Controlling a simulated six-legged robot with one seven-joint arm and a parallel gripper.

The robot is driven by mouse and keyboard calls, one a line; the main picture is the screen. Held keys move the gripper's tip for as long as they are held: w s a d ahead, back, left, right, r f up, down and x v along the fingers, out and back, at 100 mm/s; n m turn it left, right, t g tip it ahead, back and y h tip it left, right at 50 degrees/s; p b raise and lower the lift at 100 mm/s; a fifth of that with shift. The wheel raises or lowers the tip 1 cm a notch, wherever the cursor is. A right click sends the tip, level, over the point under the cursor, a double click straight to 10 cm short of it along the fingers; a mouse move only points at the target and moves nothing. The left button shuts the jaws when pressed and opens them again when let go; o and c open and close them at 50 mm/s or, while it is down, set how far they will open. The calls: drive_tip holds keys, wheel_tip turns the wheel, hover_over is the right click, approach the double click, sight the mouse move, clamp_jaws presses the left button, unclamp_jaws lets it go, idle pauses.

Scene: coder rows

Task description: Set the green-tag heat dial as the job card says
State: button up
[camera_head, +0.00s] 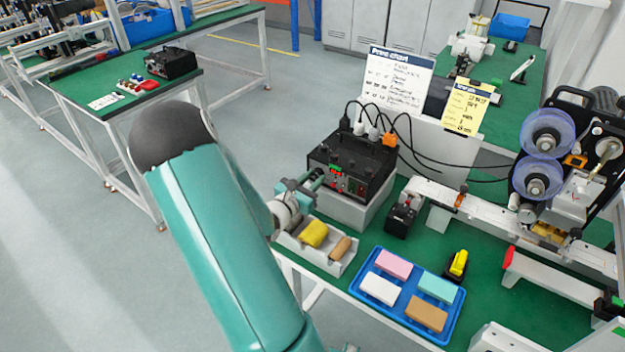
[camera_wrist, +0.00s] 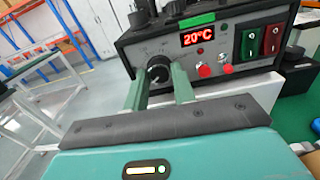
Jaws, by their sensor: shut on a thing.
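The heat dial (camera_wrist: 158,68) is a black knob on the front panel of a black control box (camera_head: 365,152). A green tag (camera_wrist: 190,23) sits above the panel's red display (camera_wrist: 198,37), which reads 20°C. My gripper (camera_wrist: 159,76) is shut on the dial, one finger on each side of it. In the head view my gripper (camera_head: 315,180) is at the left of the box's front. A yellow card (camera_head: 466,108) and a white card headed like "Print chart" (camera_head: 397,80) stand behind the box; their smaller writing is too small to read.
Two red buttons (camera_wrist: 204,71) and red and green rocker switches (camera_wrist: 260,41) are right of the dial. A grey tray (camera_head: 330,262) with yellow and brown pieces lies below my gripper. A blue tray (camera_head: 452,325) of coloured blocks and a reel machine (camera_head: 570,170) are to the right.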

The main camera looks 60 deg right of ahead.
drive_tip(key=m, duration=1.6)
drive_tip(key=shift+m, duration=0.4)
drive_tip(key=shift+w+m, duration=0.1)
drive_tip(key=shift+m, duration=2.2)
drive_tip(key=o, duration=0.7)
